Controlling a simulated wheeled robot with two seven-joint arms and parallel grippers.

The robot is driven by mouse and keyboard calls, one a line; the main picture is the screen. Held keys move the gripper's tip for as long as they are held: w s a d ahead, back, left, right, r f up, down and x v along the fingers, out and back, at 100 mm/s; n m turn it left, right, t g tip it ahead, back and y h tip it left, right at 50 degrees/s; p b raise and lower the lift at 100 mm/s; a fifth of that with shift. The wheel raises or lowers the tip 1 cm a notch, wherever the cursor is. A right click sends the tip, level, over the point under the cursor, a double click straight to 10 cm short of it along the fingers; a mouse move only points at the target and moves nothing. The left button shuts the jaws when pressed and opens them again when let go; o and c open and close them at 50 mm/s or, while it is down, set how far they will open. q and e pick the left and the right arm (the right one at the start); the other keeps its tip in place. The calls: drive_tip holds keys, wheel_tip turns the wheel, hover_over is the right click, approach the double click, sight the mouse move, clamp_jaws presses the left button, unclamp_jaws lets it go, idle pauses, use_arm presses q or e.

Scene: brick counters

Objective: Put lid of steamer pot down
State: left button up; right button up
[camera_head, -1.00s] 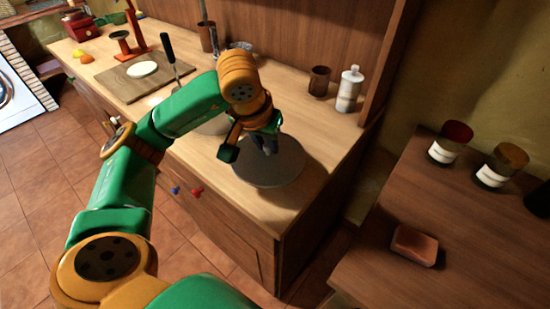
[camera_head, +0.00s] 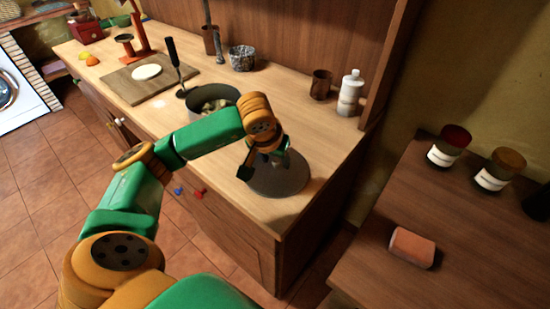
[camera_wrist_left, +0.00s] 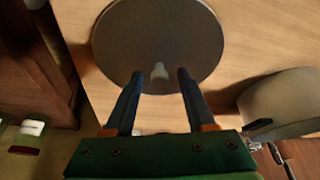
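The steamer pot's lid (camera_head: 288,182) is a dark grey disc, appearing to lie flat near the counter's front right corner. My left gripper (camera_head: 266,166) is just above the lid. In the left wrist view its fingers (camera_wrist_left: 158,75) are open on either side of the knob, with gaps showing. The steamer pot (camera_head: 196,108) stands uncovered to the left, with food inside. Its grey wall shows in the left wrist view (camera_wrist_left: 280,100). My right gripper is not in view.
A patterned cup (camera_head: 242,58) is behind the pot. A cutting board (camera_head: 130,88) lies further left.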

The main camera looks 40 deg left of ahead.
use_arm(q)
drive_tip(key=shift+r+p, duration=0.4)
drive_tip(key=v, duration=1.1)
drive_tip(key=shift+s+r, duration=0.25)
drive_tip(key=shift+s, duration=0.05)
